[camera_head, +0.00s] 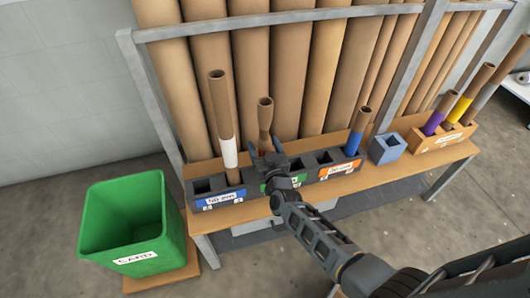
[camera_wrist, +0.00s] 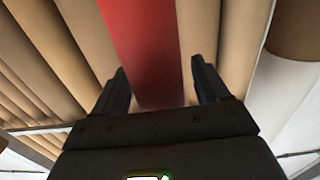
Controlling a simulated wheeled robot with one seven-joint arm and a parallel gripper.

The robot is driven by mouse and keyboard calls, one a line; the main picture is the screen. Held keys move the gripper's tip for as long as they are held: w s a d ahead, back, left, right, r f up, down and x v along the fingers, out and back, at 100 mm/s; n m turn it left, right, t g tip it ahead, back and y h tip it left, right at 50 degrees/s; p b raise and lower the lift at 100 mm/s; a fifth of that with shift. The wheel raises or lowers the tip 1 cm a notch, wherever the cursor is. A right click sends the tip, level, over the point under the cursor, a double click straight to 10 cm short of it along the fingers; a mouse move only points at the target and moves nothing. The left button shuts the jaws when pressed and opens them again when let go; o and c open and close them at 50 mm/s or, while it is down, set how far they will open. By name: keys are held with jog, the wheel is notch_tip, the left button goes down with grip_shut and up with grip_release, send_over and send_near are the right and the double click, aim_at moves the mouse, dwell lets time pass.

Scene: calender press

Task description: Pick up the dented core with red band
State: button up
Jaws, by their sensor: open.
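The dented core (camera_head: 265,113) is a brown cardboard tube with an uneven, misshapen top. It stands roughly upright at the green-labelled section of the dark holder row (camera_head: 258,184). Its lower part is hidden behind my gripper (camera_head: 265,147) in the head view. The red band (camera_wrist: 145,40) shows large in the wrist view, running down between the two fingers of my gripper (camera_wrist: 158,68). The fingers are open, one on each side of the red band in that view. I cannot tell whether they touch the core.
A white-banded core (camera_head: 222,115) stands close on the left, a blue-banded core (camera_head: 356,135) on the right. A blue-grey block (camera_head: 387,148) and a wooden holder (camera_head: 440,138) with several cores stand further right. Large tubes (camera_head: 205,80) lean behind. A green bin (camera_head: 130,215) is at left.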

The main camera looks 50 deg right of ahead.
jog(key=shift+w, duration=0.1)
jog(key=c, duration=1.1)
jog(key=shift+r, duration=0.15)
